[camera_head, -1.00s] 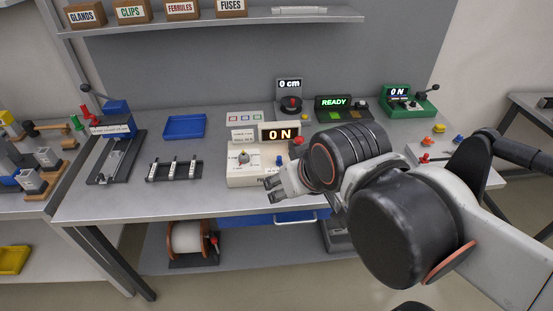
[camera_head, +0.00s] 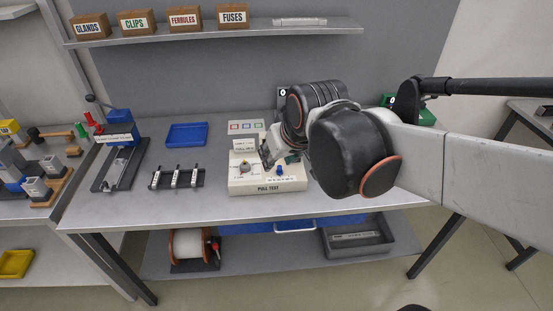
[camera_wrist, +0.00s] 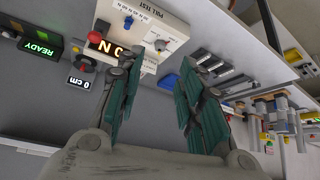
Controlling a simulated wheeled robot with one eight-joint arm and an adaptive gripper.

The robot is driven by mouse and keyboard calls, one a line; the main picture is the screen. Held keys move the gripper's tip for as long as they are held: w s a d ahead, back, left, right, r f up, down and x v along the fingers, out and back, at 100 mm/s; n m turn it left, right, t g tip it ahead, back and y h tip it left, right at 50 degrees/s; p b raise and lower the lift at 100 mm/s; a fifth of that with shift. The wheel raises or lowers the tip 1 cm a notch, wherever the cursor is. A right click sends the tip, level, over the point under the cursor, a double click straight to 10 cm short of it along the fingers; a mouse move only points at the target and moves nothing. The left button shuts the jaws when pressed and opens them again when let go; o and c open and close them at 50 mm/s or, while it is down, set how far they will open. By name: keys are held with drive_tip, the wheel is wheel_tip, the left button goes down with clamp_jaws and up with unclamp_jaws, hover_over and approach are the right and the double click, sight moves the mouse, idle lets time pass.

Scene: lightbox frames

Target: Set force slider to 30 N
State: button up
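The cream pull test box (camera_head: 240,184) stands near the front of the bench. A blue knob (camera_head: 280,170) is on its right and a round dial (camera_head: 245,166) on its left; I cannot read the scales. In the wrist view the box (camera_wrist: 172,22) is at the top, with the blue knob (camera_wrist: 128,22), the dial (camera_wrist: 160,45) and a display reading 0 N (camera_wrist: 104,44). My gripper (camera_head: 267,155) is above the box, hiding its display in the head view. In the wrist view my gripper (camera_wrist: 160,62) is open, with nothing between its fingers.
A blue tray (camera_head: 187,134), a rack of clips (camera_head: 178,179) and a blue-topped fixture (camera_head: 119,132) stand to the left. In the wrist view, a 0 cm display (camera_wrist: 79,83) and a READY display (camera_wrist: 40,47) are beside the box. A shelf (camera_head: 290,26) hangs above.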

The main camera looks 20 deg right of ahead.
drive_tip(key=w+d+p, duration=0.1)
drive_tip(key=w+d, duration=0.2)
drive_tip(key=w, duration=0.4)
drive_tip(key=g, duration=0.2)
approach(279, 167)
drive_tip(key=shift+m, duration=0.4)
drive_tip(key=b+x, duration=0.3)
drive_tip(key=x, duration=0.6)
drive_tip(key=shift+d, duration=0.15)
drive_tip(key=shift+r, duration=0.1)
drive_tip(key=shift+c, duration=0.5)
clamp_jaws()
